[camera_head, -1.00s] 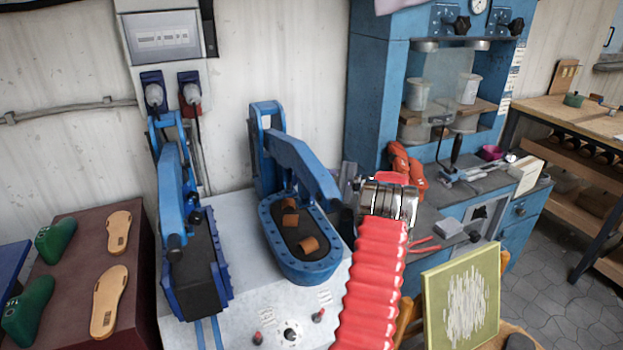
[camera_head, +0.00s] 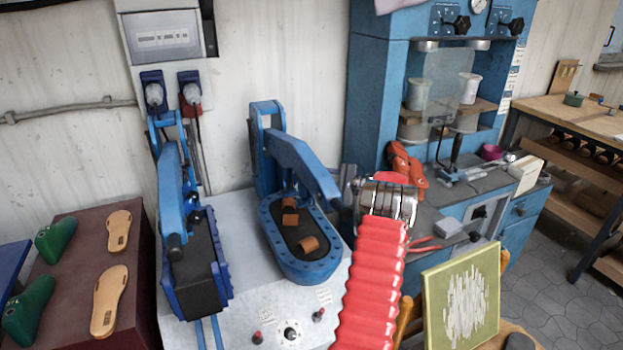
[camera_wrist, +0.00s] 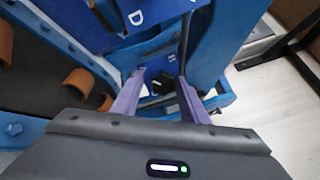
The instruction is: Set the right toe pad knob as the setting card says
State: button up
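In the wrist view, the two purple fingers of my gripper (camera_wrist: 159,92) stand apart, with a gap between them. A small black knob (camera_wrist: 157,82) on a blue plate shows in that gap, beyond the fingertips; I cannot tell whether they touch it. A blue plate with a white letter D (camera_wrist: 137,18) is above it. In the head view, my red-sleeved arm hides the gripper. Two black knobs, a left one (camera_head: 462,25) and a right one (camera_head: 516,25), sit high on the blue cabinet. I cannot pick out a readable setting card.
A blue press with an oval tray (camera_head: 318,270) holding brown pieces stands left of my arm; its tray edge (camera_wrist: 60,42) is close left in the wrist view. A second blue press (camera_head: 200,270) stands further left. A green-framed board (camera_head: 432,300) is at front right.

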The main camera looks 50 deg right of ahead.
jog(key=shift+o, duration=0.7)
jog(key=shift+r, duration=0.1)
jog(key=shift+s+d, duration=0.1)
jog(key=shift+d, duration=0.05)
jog(key=v, duration=1.3)
jog(key=shift+s, duration=0.3)
jog(key=x, duration=1.3)
jog(key=shift+w, duration=0.2)
jog(key=shift+d, duration=0.1)
